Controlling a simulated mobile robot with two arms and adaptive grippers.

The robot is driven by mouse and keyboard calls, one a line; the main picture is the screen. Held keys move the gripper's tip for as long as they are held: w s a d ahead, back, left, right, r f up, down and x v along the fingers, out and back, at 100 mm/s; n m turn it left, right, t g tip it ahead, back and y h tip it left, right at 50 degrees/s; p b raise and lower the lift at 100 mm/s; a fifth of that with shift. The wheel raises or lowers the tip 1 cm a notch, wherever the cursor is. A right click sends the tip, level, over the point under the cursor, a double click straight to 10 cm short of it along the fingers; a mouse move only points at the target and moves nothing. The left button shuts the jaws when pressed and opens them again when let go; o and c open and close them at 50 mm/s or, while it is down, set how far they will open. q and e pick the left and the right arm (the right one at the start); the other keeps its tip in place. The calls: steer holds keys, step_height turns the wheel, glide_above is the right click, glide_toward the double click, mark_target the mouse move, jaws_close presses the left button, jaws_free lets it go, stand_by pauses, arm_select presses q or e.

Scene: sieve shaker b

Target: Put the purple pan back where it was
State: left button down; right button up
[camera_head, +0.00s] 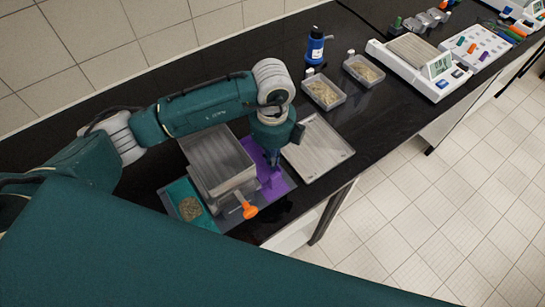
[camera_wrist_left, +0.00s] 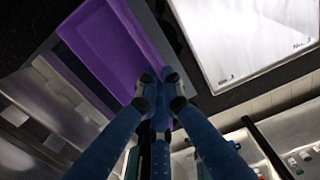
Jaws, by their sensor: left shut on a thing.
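The purple pan (camera_head: 284,182) is beside the right side of the metal sieve box (camera_head: 218,160), partly hidden by my left arm and the box. In the left wrist view the purple pan (camera_wrist_left: 108,45) is a long shallow tray with raised walls. My left gripper (camera_head: 272,166) points down at the pan. In the left wrist view its fingertips (camera_wrist_left: 160,88) are closed together on the pan's edge. I cannot tell whether the pan rests on the bench or hangs just above it. My right gripper is not in view.
A teal pan (camera_head: 174,191) with grain is left of the box, and an orange knob (camera_head: 249,210) sticks out in front. A flat metal plate (camera_head: 318,148) lies close on the right. Grain tubs (camera_head: 324,104), a blue bottle (camera_head: 315,46) and a scale (camera_head: 428,82) stand farther along the black bench.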

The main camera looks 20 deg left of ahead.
arm_select(q)
steer(key=shift+f, duration=0.35)
steer(key=c, duration=1.9)
jaws_free()
steer(key=shift+r, duration=0.1)
steer(key=shift+r+p, duration=0.45)
steer(key=shift+r, duration=0.15)
steer(key=shift+w+r+b, duration=0.1)
steer(key=shift+r+b, duration=0.2)
step_height(320, 180, up, 11)
steer(key=b, duration=0.3)
steer(key=shift+r, duration=0.2)
